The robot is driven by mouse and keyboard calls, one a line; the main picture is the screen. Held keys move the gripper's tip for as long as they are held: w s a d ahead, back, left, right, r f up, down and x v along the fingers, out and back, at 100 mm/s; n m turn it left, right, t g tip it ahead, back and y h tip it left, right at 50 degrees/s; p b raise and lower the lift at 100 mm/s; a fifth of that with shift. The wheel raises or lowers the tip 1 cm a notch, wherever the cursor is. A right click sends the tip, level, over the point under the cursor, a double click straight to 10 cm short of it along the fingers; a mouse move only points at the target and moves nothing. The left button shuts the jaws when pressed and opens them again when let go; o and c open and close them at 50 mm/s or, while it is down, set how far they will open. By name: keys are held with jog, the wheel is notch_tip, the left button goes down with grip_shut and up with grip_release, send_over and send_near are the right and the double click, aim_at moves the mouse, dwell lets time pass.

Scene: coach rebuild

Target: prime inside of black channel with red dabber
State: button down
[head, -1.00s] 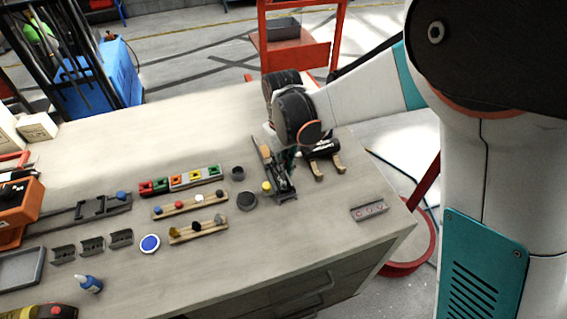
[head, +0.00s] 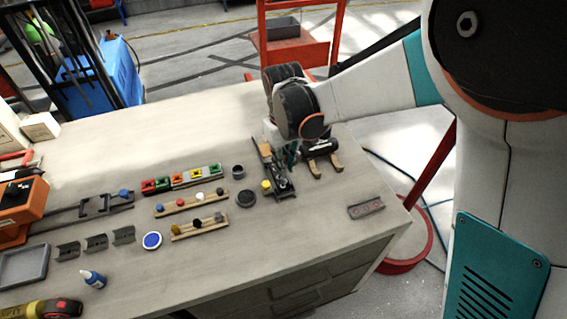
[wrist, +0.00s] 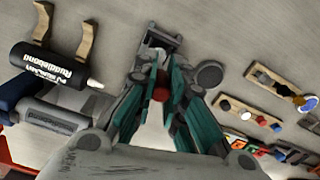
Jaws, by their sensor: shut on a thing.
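My gripper (wrist: 160,98) is shut on a slim tool with a round red end (wrist: 161,94), which looks like the red dabber. In the head view my gripper (head: 286,156) is low over the table, above a dark fixture (head: 284,190). The fixture also shows in the wrist view (wrist: 163,42), just beyond the fingertips. A dark piece sits in it and may be the black channel; its inside is mostly hidden. I cannot tell whether the red end touches it. Several dark grey channel pieces (head: 96,243) stand at the left.
A grey channel (head: 366,209) lies near the right edge. The front tabletop is mostly clear.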

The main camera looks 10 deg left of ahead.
jog(key=shift+r+p, duration=1.4)
jog(key=shift+r, duration=1.2)
